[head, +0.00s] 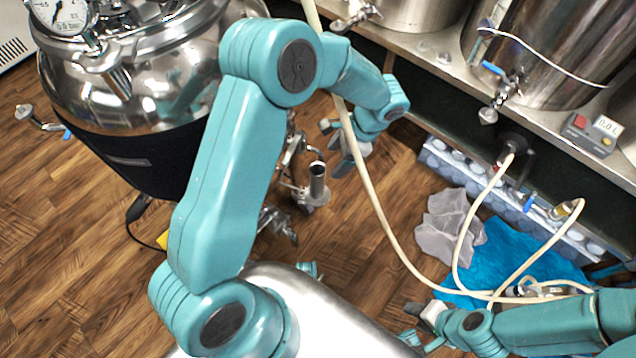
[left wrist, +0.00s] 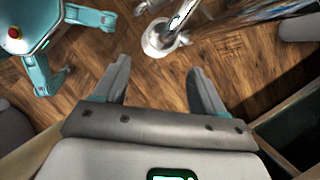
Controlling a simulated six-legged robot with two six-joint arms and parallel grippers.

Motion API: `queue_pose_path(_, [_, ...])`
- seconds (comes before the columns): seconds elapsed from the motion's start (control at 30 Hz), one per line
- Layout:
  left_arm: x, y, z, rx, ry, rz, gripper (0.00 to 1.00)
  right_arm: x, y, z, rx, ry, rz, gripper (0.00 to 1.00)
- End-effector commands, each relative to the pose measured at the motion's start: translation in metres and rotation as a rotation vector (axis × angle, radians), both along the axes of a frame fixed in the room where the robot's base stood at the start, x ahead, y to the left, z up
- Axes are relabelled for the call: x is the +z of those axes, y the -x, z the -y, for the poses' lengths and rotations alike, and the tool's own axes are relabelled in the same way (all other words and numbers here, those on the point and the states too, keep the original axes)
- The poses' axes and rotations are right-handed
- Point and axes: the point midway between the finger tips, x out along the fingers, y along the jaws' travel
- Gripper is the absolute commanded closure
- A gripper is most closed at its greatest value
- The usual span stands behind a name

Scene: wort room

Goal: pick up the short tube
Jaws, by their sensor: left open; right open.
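A short, upright steel tube (head: 317,180) with an open top and a wider foot stands low beside the large tank's fittings in the head view. I take it as the short tube; whether it is fixed there I cannot tell. In the left wrist view a steel tube on a round base (left wrist: 158,42) appears just beyond my fingertips. My left gripper (head: 343,152) is open and empty, up and to the right of the tube in the head view, apart from it. It also shows in the left wrist view (left wrist: 158,72). My right gripper (head: 420,326) is open at the lower right, far from the tube.
A large steel tank (head: 130,95) stands at left, with valves (head: 278,225) near the tube. A cream hose (head: 372,195) passes by my left gripper. A bench (head: 440,75) with vessels, a bottle crate (head: 580,238), a grey cloth (head: 445,228) and a blue cloth (head: 515,250) lie right.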

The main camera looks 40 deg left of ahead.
Motion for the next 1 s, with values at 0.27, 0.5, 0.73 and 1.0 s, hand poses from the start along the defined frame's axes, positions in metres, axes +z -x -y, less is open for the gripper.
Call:
queue_pose_path(0.27, [-0.044,0.016,-0.013,0.001,0.001,-0.003,0.29,-0.012,0.0,0.0,0.0,0.0,0.0,0.57])
queue_pose_path(0.5, [-0.06,0.02,-0.02,0.002,0.002,-0.002,0.29,-0.019,0.0,0.0,0.0,0.0,0.0,0.57])
queue_pose_path(0.73, [-0.092,0.028,-0.032,0.002,0.002,-0.002,0.29,-0.03,0.0,0.0,0.0,0.0,0.0,0.57])
queue_pose_path(1.0, [-0.093,0.027,-0.033,0.002,0.002,0.0,0.42,-0.029,0.0,0.0,0.0,0.0,0.0,0.57])
